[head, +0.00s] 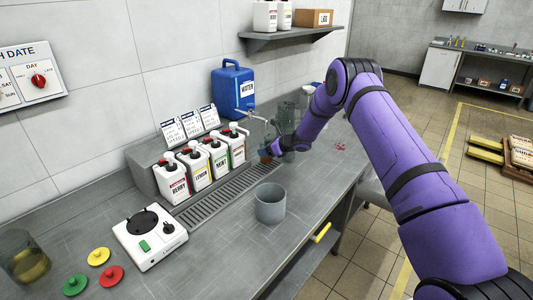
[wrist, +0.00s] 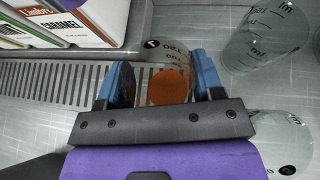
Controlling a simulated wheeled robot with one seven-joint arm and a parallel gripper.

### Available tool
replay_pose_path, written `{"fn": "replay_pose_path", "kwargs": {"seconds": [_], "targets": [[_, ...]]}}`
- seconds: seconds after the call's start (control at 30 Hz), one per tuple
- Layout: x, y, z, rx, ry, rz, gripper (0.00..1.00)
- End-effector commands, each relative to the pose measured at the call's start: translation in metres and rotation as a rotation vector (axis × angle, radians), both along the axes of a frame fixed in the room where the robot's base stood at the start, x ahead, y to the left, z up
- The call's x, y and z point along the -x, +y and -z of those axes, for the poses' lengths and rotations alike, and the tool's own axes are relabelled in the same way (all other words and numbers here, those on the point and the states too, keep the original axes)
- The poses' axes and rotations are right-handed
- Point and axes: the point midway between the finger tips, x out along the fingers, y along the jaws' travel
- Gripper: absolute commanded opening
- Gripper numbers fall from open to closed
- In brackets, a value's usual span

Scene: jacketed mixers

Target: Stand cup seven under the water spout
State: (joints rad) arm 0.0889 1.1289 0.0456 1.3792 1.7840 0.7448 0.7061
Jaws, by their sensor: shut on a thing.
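My gripper (wrist: 163,78) is shut on a clear measuring cup (wrist: 172,52) with printed marks and a black number dot, whose digit is too small to read. The cup has orange-brown contents and stands between the blue finger pads, over or near the drain grate. In the head view, my gripper (head: 280,146) is low at the far end of the grate, and the held cup (head: 265,158) is mostly hidden. The blue water container (head: 233,92) stands on a ledge against the wall. Its spout (head: 257,117) points out above and just left of my gripper.
Other clear cups stand right of the held one in the wrist view (wrist: 265,40) and near my wrist (wrist: 285,140). Several syrup jugs (head: 195,165) line the grate (head: 225,190). A grey pot (head: 270,205), white scale-like device (head: 150,238) and coloured lids (head: 98,256) occupy the near counter.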

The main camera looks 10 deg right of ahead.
Motion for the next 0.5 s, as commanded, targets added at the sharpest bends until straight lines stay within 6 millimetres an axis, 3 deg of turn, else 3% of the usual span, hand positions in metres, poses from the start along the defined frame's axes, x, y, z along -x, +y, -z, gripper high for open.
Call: {"fn": "replay_pose_path", "kwargs": {"seconds": [0.13, 0.5], "targets": [[0.000, 0.001, 0.017, -0.001, 0.001, 0.000, 0.34], [0.000, 0.000, 0.020, 0.000, 0.000, 0.000, 0.34]]}}
